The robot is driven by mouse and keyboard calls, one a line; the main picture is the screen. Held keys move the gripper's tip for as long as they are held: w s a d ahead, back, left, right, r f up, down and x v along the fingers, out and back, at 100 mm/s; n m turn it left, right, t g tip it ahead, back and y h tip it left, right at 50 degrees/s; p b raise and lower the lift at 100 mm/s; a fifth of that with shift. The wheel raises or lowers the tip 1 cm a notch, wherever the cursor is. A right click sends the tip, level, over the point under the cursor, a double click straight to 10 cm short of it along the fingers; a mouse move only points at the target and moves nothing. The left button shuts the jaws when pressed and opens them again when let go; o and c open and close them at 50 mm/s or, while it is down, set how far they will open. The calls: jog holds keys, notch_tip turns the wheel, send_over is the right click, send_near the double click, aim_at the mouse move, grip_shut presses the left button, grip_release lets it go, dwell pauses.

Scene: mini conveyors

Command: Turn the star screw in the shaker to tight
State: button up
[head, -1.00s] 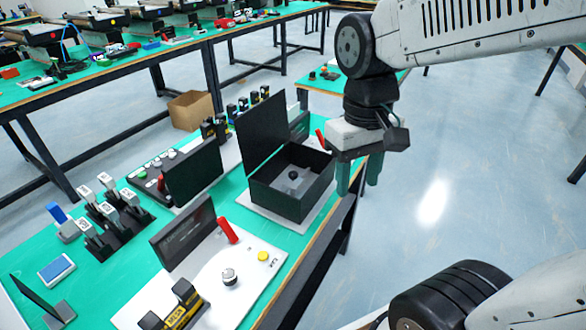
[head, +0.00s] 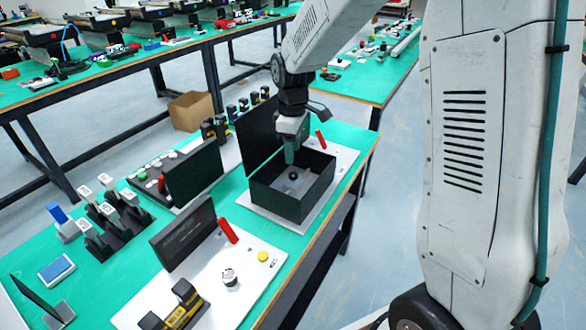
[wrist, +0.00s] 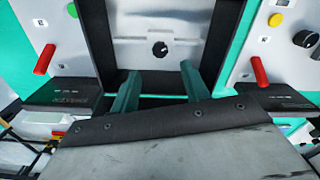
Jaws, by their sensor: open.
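The shaker is a black open-topped box (head: 312,196) on a white base plate, with its dark lid standing up at the back left. The star screw (head: 293,176) is a small black knob on the grey floor inside the box. It also shows in the wrist view (wrist: 160,49), beyond the fingertips and roughly midway between them. My gripper (head: 291,158) points down over the box's back left part, above the knob and apart from it. Its two green fingers (wrist: 160,80) are spread with nothing between them.
A red lever (head: 320,139) stands behind the box. In front are a white panel (head: 215,275) with a red lever (head: 228,231), a knob (head: 229,277) and a yellow button (head: 262,257). The box walls and raised lid (head: 257,130) stand close around my gripper.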

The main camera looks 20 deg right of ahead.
aim_at(293, 174)
notch_tip(293, 174, down, 7)
jog(key=shift+f, duration=0.1)
dwell(0.3)
jog(key=c, duration=1)
